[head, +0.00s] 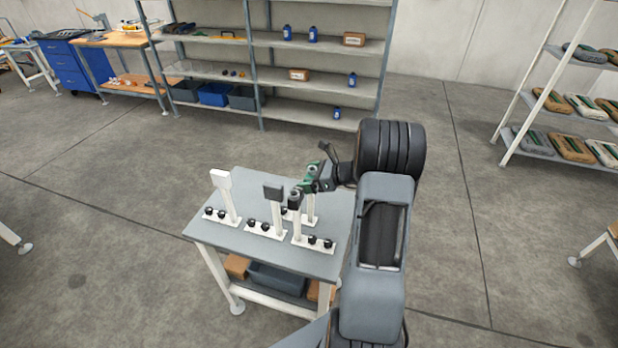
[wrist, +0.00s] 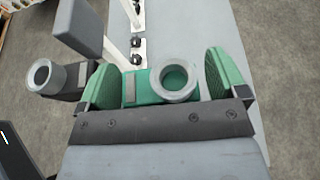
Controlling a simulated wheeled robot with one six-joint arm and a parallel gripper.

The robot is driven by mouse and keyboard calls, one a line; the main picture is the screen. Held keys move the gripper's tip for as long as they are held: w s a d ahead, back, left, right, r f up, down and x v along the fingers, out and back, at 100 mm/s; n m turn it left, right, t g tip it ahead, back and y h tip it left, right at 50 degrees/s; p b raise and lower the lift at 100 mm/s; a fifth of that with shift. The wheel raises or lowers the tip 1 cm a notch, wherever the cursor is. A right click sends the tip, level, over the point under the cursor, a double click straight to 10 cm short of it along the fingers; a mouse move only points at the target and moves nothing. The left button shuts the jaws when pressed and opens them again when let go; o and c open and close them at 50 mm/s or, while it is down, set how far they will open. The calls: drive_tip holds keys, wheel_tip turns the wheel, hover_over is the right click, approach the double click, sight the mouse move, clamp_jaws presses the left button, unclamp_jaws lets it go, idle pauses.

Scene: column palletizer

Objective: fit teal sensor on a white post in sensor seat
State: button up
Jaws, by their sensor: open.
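The teal sensor (wrist: 140,88), a block with a grey ring at one end, lies between the green-padded fingers of my gripper (wrist: 167,78) in the wrist view. The fingers stand on both sides of it and are open. In the head view my gripper (head: 314,180) is at the top of a white post (head: 311,206) at the table's back right; the sensor is hard to tell from the green pads there. I cannot single out the sensor seat in either view.
A black sensor with a grey ring (wrist: 47,78) is close beside the left finger. A dark grey-headed post (head: 273,193) and a white-headed post (head: 222,180) stand on the grey table (head: 208,232). Black knobs sit on the post bases. Shelving (head: 300,85) stands behind.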

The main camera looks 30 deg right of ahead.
drive_tip(key=b+v, duration=0.2)
drive_tip(key=v, duration=0.9)
drive_tip(key=s+a+r+n+g+h, duration=0.1)
drive_tip(key=s+a+r+n+g, duration=0.15)
drive_tip(key=a+n, duration=0.4)
drive_tip(key=s+a+r+n+g+h, duration=0.15)
drive_tip(key=a+n+g, duration=0.25)
drive_tip(key=a, duration=0.5)
drive_tip(key=s+a+r+n+h, duration=0.1)
drive_tip(key=s+a+n+h, duration=0.2)
drive_tip(key=n, duration=0.5)
drive_tip(key=s+a+r+n+t+h, duration=0.1)
drive_tip(key=s+a+n+h, duration=0.2)
drive_tip(key=s+n, duration=0.4)
drive_tip(key=shift+s+a+n+h, duration=0.15)
drive_tip(key=shift+a+n+h, duration=0.2)
drive_tip(key=shift+a+n, duration=0.6)
drive_tip(key=shift+d, duration=0.15)
